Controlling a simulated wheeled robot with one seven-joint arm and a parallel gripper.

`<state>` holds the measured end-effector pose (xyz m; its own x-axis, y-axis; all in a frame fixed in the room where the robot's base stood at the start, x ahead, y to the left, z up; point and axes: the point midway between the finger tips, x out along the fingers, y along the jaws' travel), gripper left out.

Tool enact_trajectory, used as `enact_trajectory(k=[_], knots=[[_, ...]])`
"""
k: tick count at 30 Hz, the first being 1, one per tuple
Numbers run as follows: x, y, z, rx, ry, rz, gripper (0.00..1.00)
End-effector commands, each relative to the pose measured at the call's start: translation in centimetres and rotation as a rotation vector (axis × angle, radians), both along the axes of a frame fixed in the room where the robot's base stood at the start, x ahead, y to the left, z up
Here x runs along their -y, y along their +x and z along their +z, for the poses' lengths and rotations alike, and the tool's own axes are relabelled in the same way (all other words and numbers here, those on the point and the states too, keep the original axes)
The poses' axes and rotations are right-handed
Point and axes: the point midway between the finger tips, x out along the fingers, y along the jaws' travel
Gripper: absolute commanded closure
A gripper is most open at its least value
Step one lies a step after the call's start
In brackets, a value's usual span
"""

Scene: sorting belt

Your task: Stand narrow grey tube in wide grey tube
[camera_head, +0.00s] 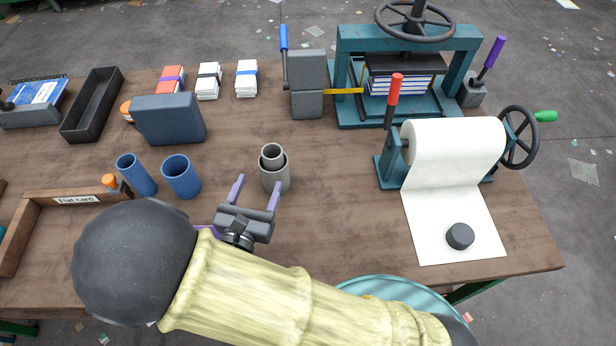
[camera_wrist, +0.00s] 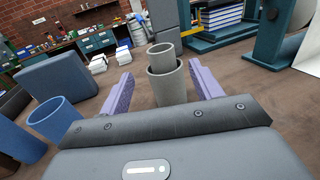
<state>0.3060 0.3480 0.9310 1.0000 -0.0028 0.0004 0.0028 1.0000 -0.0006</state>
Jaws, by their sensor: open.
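The wide grey tube (camera_head: 275,181) stands upright on the table, and the narrow grey tube (camera_head: 272,152) stands upright inside it with its top sticking out above the rim. In the wrist view the wide grey tube (camera_wrist: 168,88) and narrow grey tube (camera_wrist: 162,54) are straight ahead, between the finger lines. My gripper (camera_head: 256,192) is open, on the near side of the tubes, with its two purple fingers spread apart. In the wrist view my gripper (camera_wrist: 160,90) has nothing between its pads that looks held. The lower part of the narrow tube is hidden inside the wide one.
Two blue tubes (camera_head: 181,177) stand left of the grey ones, with a blue-grey block (camera_head: 169,119) behind. A wooden tray (camera_head: 60,197) lies at left. A paper roll stand (camera_head: 450,150) and a teal press (camera_head: 345,60) stand to the right and back.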

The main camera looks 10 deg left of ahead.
Motion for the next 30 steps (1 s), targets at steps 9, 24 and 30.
enact_trajectory(k=[9, 24, 30], knots=[[1.9, 1.3, 0.1, -0.030, 0.021, -0.080, 0.36], [22.6, 4.6, -0.9, -0.368, 0.496, -1.028, 0.36], [27.3, 2.5, -1.6, -0.449, 0.822, -1.380, 0.36]])
